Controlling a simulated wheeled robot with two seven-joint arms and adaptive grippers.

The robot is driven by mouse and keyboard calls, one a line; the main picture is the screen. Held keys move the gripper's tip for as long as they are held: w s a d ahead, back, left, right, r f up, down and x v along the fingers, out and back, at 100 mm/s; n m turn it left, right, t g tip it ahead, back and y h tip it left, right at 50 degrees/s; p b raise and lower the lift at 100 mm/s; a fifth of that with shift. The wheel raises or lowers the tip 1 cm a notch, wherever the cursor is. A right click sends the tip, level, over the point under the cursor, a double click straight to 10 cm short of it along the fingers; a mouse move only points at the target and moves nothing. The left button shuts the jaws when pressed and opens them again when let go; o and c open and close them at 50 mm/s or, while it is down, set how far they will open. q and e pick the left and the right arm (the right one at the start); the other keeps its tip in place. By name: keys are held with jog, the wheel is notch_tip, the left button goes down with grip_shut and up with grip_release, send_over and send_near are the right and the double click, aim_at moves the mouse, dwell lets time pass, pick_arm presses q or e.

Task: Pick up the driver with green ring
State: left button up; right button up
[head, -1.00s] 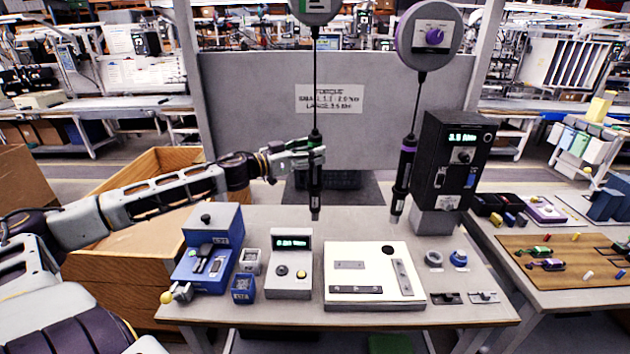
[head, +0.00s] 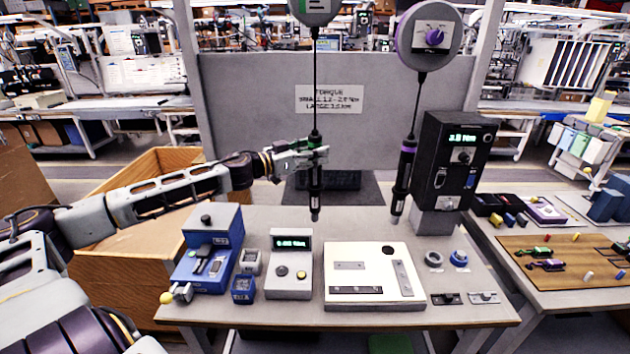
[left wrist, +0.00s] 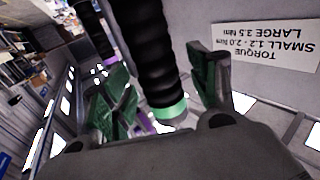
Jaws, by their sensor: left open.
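The driver with the green ring (head: 315,188) is black and hangs upright on a cable above the table. My left gripper (head: 315,156) is at its upper body, just below the green ring (head: 315,135). In the left wrist view the driver (left wrist: 150,50) stands between the two open fingers of my left gripper (left wrist: 165,95), its green ring (left wrist: 172,110) near the gripper's palm. A second black driver, with a purple ring (head: 408,145), hangs tilted to the right. My right gripper is not in view.
On the table (head: 470,318) are a blue stand (head: 212,245), a grey display box (head: 290,270) and a white fixture plate (head: 345,260). A torque sign (head: 330,98) hangs on the panel behind.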

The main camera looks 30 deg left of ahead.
pick_arm(q)
jog(key=shift+w+d, duration=0.1)
jog(key=shift+w, duration=0.15)
dwell(0.4)
dwell(0.4)
jog(key=shift+r, duration=0.1)
grip_shut()
